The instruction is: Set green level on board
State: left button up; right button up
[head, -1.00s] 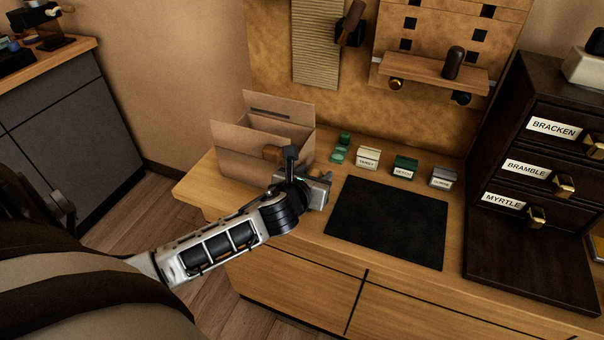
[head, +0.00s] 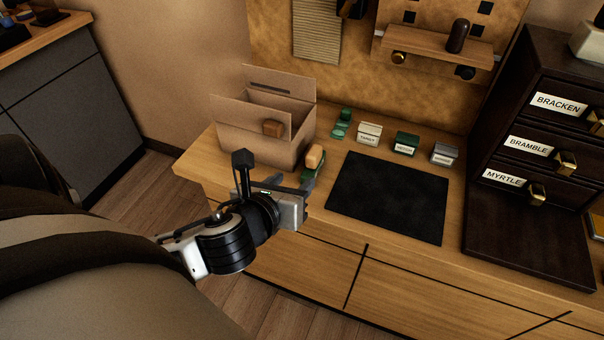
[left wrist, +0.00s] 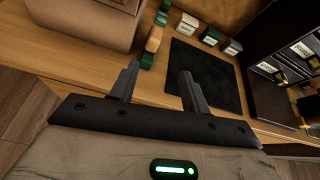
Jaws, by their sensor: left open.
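A green piece with a tan block-like top (head: 314,157) stands on the bench beside the cardboard box; I cannot tell whether it is the green level. It also shows in the left wrist view (left wrist: 153,42), beyond the fingertips. Several smaller green pieces (head: 342,123) sit farther back. The black mat (head: 385,198) lies bare on the bench, and a pegboard (head: 440,30) with a shelf stands behind. My left gripper (head: 306,192) is open and empty, its fingertips just in front of the tan-topped piece and apart from it. My right gripper is not in view.
The open cardboard box (head: 248,147) is left of the piece. Small labelled boxes (head: 405,145) line the bench behind the mat. A dark drawer cabinet (head: 530,190) stands at the right. The bench's front edge is close under my left gripper.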

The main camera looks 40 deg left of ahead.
pick_arm(q)
jog(key=s+d+f+n+g+h, duration=0.1)
jog(key=d+f+n, duration=0.4)
jog(key=n, duration=0.9)
jog(key=s+d+f+n+g+h, duration=0.1)
jog(key=s+d+f+n+h, duration=0.3)
jog(key=f+n, duration=0.7)
jog(key=s+d+n, duration=0.1)
jog(key=n, duration=0.3)
jog(key=shift+d+g+h, duration=0.3)
